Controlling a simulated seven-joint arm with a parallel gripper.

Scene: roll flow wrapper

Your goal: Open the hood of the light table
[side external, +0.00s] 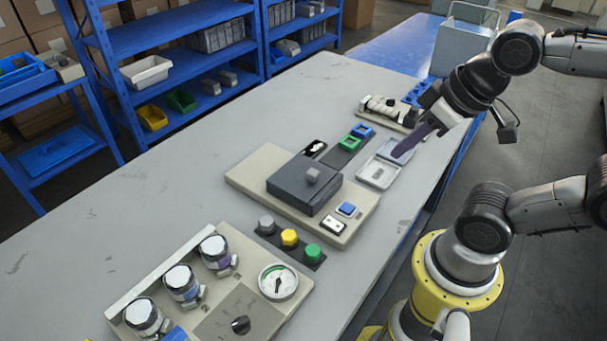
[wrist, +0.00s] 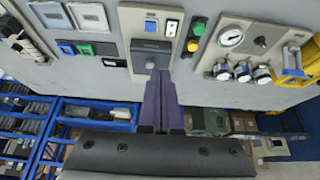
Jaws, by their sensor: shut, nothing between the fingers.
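The light table is a beige base (side external: 251,181) on the bench with a dark grey hood (side external: 296,190) lying down flat over its middle. A small grey knob (side external: 312,174) stands on top of the hood. The hood also shows in the wrist view (wrist: 138,45), with its knob (wrist: 151,64) just beyond my fingertips in the picture. My gripper (side external: 400,153) has dark purple fingers that are closed together and empty. It is above the bench, to the right of the hood in the side view and apart from it. In the wrist view my gripper (wrist: 160,76) hides a little of the hood's near side.
A blue rocker (side external: 347,209) and a white switch (side external: 334,225) sit on the base beside the hood. Grey, yellow and green buttons (side external: 289,238) and a panel with a dial gauge (side external: 278,282) stand nearby. Shallow trays (side external: 378,173) lie under my gripper.

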